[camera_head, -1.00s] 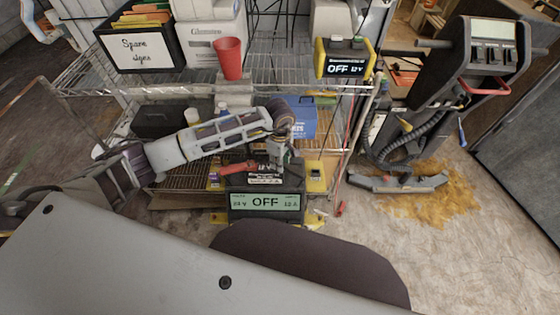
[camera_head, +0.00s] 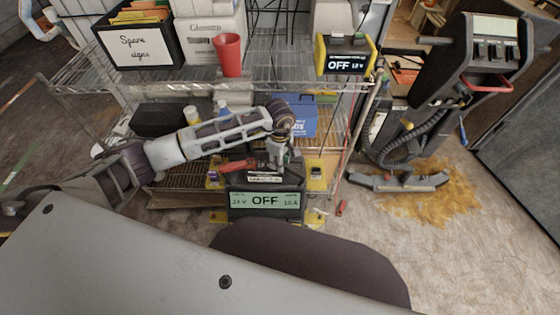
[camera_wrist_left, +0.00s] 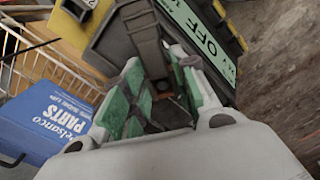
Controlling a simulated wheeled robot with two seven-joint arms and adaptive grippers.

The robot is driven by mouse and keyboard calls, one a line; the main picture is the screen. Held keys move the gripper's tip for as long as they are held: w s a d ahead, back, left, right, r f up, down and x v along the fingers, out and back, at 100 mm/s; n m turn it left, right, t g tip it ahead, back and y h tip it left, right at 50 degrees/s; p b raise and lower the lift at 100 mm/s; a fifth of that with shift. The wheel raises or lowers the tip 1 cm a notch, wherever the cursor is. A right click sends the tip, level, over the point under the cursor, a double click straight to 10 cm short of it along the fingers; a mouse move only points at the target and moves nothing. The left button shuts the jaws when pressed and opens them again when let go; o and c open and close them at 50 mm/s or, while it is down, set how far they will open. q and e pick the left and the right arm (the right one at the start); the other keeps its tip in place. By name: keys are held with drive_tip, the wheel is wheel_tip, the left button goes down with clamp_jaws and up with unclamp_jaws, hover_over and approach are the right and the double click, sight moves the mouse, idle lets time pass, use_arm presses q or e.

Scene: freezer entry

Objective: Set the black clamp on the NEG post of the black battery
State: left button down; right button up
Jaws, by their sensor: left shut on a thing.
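My left gripper (camera_head: 277,160) hangs over the black battery (camera_head: 262,178) in the head view. In the left wrist view its green-padded fingers (camera_wrist_left: 152,90) are shut on a dark piece, which appears to be the black clamp (camera_wrist_left: 148,45). The clamp is hard to separate from the dark battery in the head view. A red clamp (camera_head: 238,166) lies at the left of the battery top. The NEG post is hidden or too small to make out, so I cannot tell whether the clamp touches it. My right gripper is out of view.
A unit with a green OFF display (camera_head: 265,200) stands at the battery's front. A blue parts box (camera_head: 303,120) is behind on the wire shelf (camera_head: 290,84). A yellow-black OFF unit (camera_head: 345,55) and a red cup (camera_head: 229,55) are above.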

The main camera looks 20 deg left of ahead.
use_arm(q)
drive_tip(key=shift+f, duration=0.15)
drive_tip(key=c, duration=1.1)
unclamp_jaws()
drive_tip(key=shift+o, duration=0.2)
wheel_tip(320, 180, up, 12)
idle(0.6)
wheel_tip(320, 180, up, 9)
drive_tip(key=p, duration=0.9)
drive_tip(key=shift+r+p, duration=0.45)
drive_tip(key=shift+r, duration=0.15)
